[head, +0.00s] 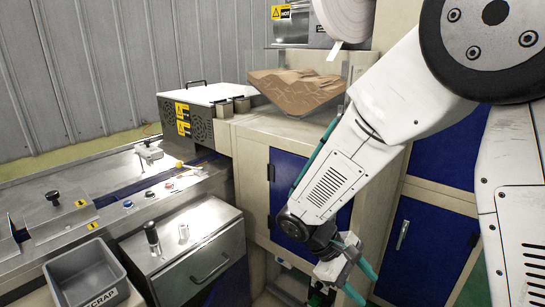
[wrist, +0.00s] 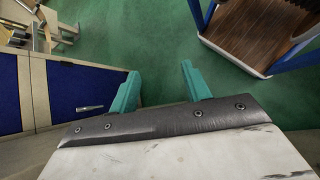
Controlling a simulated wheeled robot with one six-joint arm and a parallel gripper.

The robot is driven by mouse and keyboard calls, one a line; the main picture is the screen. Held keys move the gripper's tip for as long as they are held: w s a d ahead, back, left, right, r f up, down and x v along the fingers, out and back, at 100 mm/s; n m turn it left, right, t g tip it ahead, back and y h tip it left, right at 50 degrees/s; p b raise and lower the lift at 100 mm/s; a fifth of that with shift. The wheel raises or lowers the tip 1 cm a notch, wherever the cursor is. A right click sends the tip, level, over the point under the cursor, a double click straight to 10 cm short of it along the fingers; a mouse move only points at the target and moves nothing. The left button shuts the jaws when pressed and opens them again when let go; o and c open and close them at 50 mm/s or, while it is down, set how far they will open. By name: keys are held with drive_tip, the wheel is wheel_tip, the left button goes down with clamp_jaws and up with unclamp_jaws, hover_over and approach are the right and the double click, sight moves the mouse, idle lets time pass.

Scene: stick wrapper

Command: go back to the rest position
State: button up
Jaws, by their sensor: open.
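My gripper (head: 350,267) hangs low at the end of my white arm in the head view, in front of the blue-doored cabinet and above the green floor. In the wrist view its two teal fingers (wrist: 165,88) stand apart with only the green floor showing between them. It is open and empty. The fingers touch nothing that I can see.
The machine's blue-panelled cabinet (head: 408,244) stands behind my arm. A clear hopper (head: 300,88) with brown material sits on top. A grey scrap bin (head: 85,275) is at the lower left. A blue-framed brown rack (wrist: 250,32) is at the wrist view's upper right.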

drive_tip(key=s+d+r+m+t+y, duration=0.2)
drive_tip(key=s+d+r+m+y, duration=0.1)
drive_tip(key=s+r, duration=0.5)
drive_tip(key=s+d+r+m+t+y, duration=0.2)
drive_tip(key=s+d+r+m+y, duration=0.2)
drive_tip(key=s+r, duration=0.4)
drive_tip(key=shift+s+d+r+m+y, duration=0.15)
drive_tip(key=shift+s+r+m+y, duration=0.05)
drive_tip(key=shift+r+m+y, duration=0.6)
drive_tip(key=shift+r, duration=0.1)
